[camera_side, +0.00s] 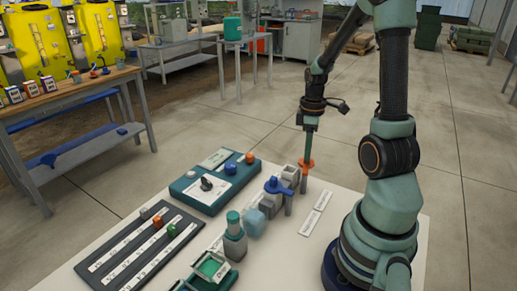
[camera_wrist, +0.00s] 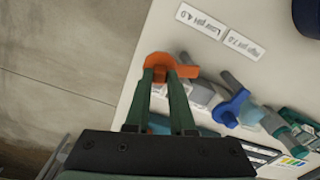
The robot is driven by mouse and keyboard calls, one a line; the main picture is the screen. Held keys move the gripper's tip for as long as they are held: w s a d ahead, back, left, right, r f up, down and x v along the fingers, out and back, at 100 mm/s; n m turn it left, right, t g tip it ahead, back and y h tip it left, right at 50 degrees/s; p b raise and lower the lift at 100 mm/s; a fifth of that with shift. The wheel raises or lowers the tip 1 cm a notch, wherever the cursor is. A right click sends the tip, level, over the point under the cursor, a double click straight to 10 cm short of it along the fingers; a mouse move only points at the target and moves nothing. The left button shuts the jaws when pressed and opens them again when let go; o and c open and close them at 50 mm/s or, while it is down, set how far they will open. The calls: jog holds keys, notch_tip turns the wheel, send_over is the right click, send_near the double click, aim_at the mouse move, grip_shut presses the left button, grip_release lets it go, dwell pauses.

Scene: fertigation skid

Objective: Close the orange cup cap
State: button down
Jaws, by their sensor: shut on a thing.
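The orange cup cap (camera_side: 306,164) is at the far end of the white table, above a grey post-like part. It also shows in the wrist view (camera_wrist: 172,65), with more orange between my fingers lower down. My gripper (camera_side: 309,155) reaches down from above, and its two green fingers (camera_wrist: 169,78) are shut on the orange cap. A grey block-shaped holder (camera_side: 290,174) stands beside it. I cannot tell whether the cap is seated, as the fingers hide part of it.
A blue cap (camera_side: 277,185) stands close on the near left; it also shows in the wrist view (camera_wrist: 232,106). A teal-topped bottle (camera_side: 234,228), a teal panel with knobs (camera_side: 214,184) and a slotted dark rack (camera_side: 140,250) are nearer. Two white labels (camera_side: 316,211) lie flat at right.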

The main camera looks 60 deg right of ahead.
jog(key=n, duration=0.2)
jog(key=w+n, duration=0.1)
jog(key=shift+w+a+n, duration=0.3)
jog(key=shift+a+n, duration=0.1)
jog(key=n, duration=0.1)
jog(key=w+a+n, duration=0.1)
jog(key=n, duration=0.1)
jog(key=shift+n, duration=0.3)
jog(key=shift+w+a+n, duration=0.15)
jog(key=shift+a+n, duration=0.3)
jog(key=shift+n, duration=0.7)
jog(key=shift+w+a+n, duration=0.1)
jog(key=shift+a+n, duration=0.35)
jog(key=shift+n, duration=0.75)
jog(key=shift+w+a+n, duration=0.15)
jog(key=shift+a+n, duration=0.3)
jog(key=shift+n, duration=0.7)
jog(key=c, duration=0.8)
grip_release()
jog(key=shift+o, duration=0.2)
